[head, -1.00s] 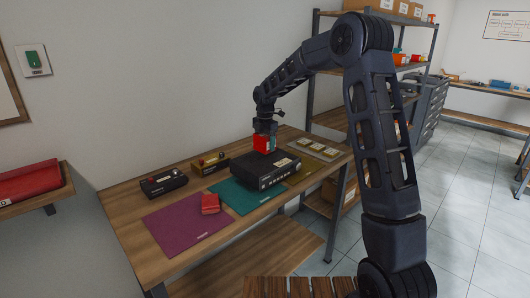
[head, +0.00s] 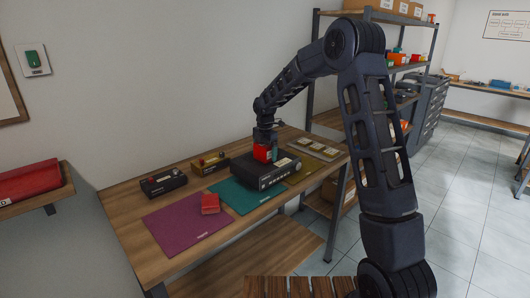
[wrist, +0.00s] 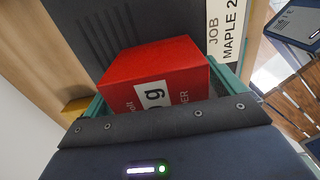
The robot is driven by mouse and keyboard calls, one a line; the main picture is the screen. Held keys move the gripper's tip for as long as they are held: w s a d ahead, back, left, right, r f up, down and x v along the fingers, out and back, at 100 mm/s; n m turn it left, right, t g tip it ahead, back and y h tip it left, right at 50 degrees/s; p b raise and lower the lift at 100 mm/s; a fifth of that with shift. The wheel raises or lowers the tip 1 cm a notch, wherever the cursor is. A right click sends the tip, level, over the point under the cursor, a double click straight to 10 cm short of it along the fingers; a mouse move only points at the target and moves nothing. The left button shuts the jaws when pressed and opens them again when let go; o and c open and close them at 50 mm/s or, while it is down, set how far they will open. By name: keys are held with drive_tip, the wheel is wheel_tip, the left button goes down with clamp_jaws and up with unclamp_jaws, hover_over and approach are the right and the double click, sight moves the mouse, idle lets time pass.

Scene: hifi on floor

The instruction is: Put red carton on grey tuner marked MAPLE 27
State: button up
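The red carton (head: 262,154) is between the fingers of my gripper (head: 266,148), low over the grey tuner (head: 268,182). In the wrist view the carton (wrist: 155,70) has a white label on its near face, and teal fingers flank it at both sides, seemingly against it. The dark tuner (wrist: 85,35) is beneath it, with vent slots and a white strip reading JOB MAPLE 2, cut off at the edge. The carton's underside is hidden, so I cannot tell whether it touches the tuner's top.
The tuner stands on a teal mat (head: 232,198) on a wooden bench. A tray with pale squares (head: 318,148) is at the right.

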wheel_tip(320, 180, up, 12)
drive_tip(key=shift+r, duration=0.2)
idle(0.6)
drive_tip(key=s+d+r+m+t, duration=0.1)
drive_tip(key=s+d+r+m, duration=0.45)
drive_tip(key=s+d, duration=0.35)
drive_tip(key=s+d+r+m+t, duration=0.1)
drive_tip(key=s+d+r+m, duration=0.3)
drive_tip(key=s+d+m, duration=0.5)
drive_tip(key=s+d+f+m+t, duration=0.1)
drive_tip(key=s+d+f+m, duration=0.1)
drive_tip(key=s+d+m, duration=0.4)
drive_tip(key=s+d+f+m+t, duration=0.1)
drive_tip(key=s+d+f+m, duration=0.2)
drive_tip(key=s, duration=1.2)
drive_tip(key=d+m, duration=0.3)
drive_tip(key=shift+s+d+t, duration=0.25)
drive_tip(key=shift+s+t, duration=0.05)
drive_tip(key=shift+s, duration=0.1)
drive_tip(key=shift+m, duration=0.25)
